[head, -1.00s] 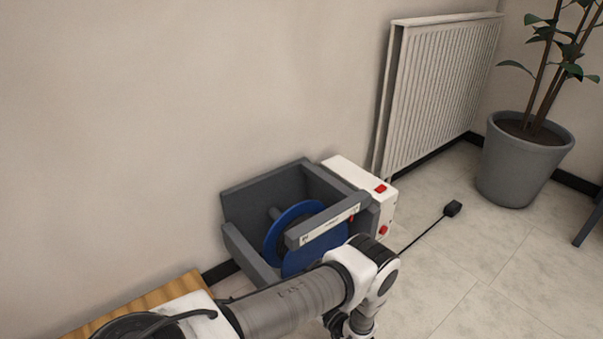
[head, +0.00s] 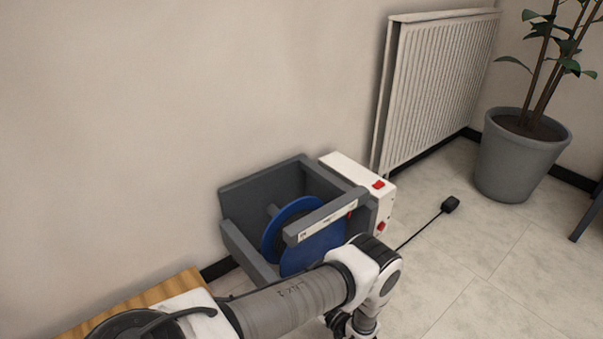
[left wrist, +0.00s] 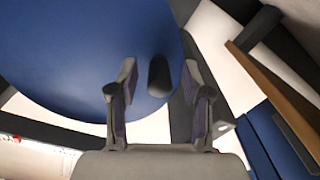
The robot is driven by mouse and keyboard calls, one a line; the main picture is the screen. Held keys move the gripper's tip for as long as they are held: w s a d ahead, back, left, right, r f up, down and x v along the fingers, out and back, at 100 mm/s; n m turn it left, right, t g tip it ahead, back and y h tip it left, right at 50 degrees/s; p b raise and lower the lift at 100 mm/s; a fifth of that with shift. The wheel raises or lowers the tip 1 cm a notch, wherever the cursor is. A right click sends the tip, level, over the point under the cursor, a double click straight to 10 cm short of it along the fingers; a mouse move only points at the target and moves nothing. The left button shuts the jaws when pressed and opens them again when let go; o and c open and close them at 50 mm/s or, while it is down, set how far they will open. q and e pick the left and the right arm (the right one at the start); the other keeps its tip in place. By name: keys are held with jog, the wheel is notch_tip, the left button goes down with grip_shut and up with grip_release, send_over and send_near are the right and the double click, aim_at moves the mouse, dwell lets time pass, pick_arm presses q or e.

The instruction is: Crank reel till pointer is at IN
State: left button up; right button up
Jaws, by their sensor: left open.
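The reel (head: 322,247) is a blue disc inside a grey open-topped housing (head: 262,185). A white scale strip (head: 327,221) runs along the grey bar over the reel; its lettering is too small to read. A small red mark, apparently the pointer (head: 349,213), is near the strip's right end. In the left wrist view the blue disc (left wrist: 75,50) fills the upper left. A dark crank handle (left wrist: 158,75) stands between the spread fingers of my left gripper (left wrist: 159,88), with gaps on both sides. In the head view my arm hides the crank, and the fingertips are not visible.
A white box with red switches (head: 378,184) adjoins the housing's right side. A black cable ends in a black plug (head: 450,204) on the floor. A radiator (head: 440,85) and potted plant (head: 520,155) stand beyond. A wooden surface (head: 170,293) is at lower left.

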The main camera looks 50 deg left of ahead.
pick_arm(q)
jog(key=d, duration=1)
jog(key=shift+s+d, duration=0.3)
jog(key=shift+s, duration=0.05)
